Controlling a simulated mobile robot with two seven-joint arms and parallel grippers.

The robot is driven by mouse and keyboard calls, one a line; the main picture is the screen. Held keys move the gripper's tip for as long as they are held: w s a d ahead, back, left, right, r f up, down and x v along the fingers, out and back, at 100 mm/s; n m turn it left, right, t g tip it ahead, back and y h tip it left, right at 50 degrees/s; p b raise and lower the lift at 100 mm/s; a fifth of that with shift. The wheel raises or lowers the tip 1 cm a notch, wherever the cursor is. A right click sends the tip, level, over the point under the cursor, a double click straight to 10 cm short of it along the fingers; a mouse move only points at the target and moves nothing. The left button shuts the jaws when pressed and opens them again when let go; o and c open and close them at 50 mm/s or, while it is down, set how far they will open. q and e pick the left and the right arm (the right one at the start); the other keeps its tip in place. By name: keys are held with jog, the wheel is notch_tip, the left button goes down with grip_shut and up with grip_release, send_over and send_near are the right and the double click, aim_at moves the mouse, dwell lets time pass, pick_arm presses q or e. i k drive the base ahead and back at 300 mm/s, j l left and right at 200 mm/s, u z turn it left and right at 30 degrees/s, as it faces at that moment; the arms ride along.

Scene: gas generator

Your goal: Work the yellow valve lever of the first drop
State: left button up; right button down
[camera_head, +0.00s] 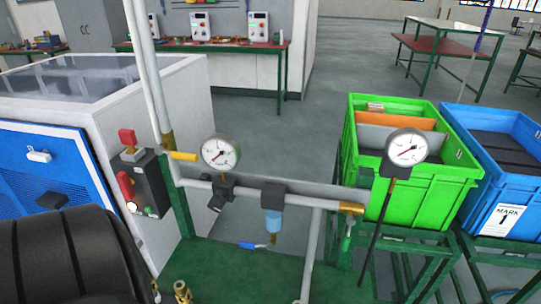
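The yellow valve lever (183,156) sticks out to the right, roughly level, from a brass valve (167,142) on the grey vertical pipe (150,80) at the left. A pressure gauge (221,153) stands just right of the lever, over a dark regulator on the horizontal pipe. A brass fitting (351,207) sits at the right end of that pipe. Neither of my grippers is in view, and nothing touches the lever.
A control box (150,186) with red switches is left of the pipe. A second gauge (407,148) stands before the green crate (430,190). A black ribbed body (70,255) fills the lower left.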

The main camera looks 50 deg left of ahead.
aim_at(159, 150)
jog(key=k+u, duration=0.1)
jog(key=u, duration=2.05)
